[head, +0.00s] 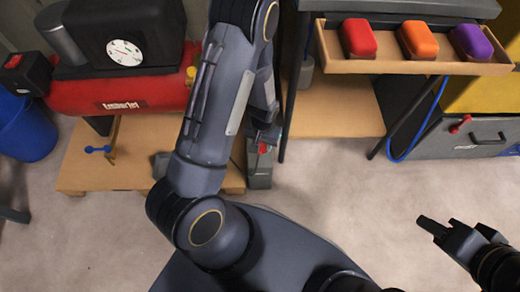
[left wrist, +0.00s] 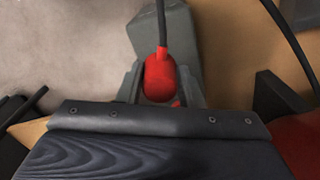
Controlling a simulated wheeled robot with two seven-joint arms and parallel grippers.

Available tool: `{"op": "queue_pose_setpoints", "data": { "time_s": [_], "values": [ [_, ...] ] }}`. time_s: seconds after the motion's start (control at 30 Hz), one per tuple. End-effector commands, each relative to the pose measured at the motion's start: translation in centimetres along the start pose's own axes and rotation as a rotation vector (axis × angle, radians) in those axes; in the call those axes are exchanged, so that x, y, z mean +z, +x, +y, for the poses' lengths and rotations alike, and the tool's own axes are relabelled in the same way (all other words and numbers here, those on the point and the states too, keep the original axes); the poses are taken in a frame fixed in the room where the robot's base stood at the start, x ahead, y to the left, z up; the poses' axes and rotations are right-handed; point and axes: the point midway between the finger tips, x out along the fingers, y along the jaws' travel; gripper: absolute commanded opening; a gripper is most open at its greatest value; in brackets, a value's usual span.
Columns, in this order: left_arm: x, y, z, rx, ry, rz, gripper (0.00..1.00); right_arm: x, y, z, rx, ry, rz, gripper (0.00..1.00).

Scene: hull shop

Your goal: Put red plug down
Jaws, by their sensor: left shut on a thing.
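The red plug (left wrist: 158,78) is between the two grey fingers of my left gripper (left wrist: 160,92) in the left wrist view, and the gripper is shut on it. A dark cable (left wrist: 162,25) runs up from the plug. A grey block (left wrist: 187,40) lies behind the plug; whether they touch I cannot tell. In the head view only a little red of the plug (head: 263,148) shows at my left gripper (head: 262,138), just above a grey block (head: 259,174). My right gripper (head: 432,226) is over bare floor at the right, apart from everything; its finger gap is not clear.
A wooden pallet (head: 90,165) under a red compressor (head: 120,92) is at the left, with a blue bin (head: 25,130) beside it. A wooden tray (head: 405,67) holds red, orange and purple cases at the upper right. A grey toolbox (head: 465,138) stands below. Floor at lower right is clear.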

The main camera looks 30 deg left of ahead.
Motion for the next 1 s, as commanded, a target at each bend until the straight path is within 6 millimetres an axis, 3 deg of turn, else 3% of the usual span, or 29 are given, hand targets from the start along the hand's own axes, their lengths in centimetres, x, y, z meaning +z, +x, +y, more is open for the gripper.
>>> {"op": "queue_pose_setpoints", "data": {
  "time_s": [0.03, 0.33, 0.5, 1.0],
  "values": [
    [-0.3, 1.0, -0.4, 0.000, -0.002, -0.001, 0.00, 0.2, 0.5, 0.2, 0.000, 0.000, 0.000, 0.36],
    [-1.5, 2.7, -1.5, 0.000, -0.002, 0.001, 0.00, 0.6, 1.2, 0.6, 0.000, 0.000, 0.000, 0.36],
    [-1.5, 5.5, -1.5, 0.000, 0.001, -0.002, 0.00, 1.4, 2.8, 1.3, 0.000, 0.000, 0.000, 0.36],
    [-1.5, 6.2, -1.5, 0.000, 0.000, 0.000, 0.00, 1.6, 3.2, 1.5, 0.000, 0.000, 0.000, 0.36]
  ]
}}
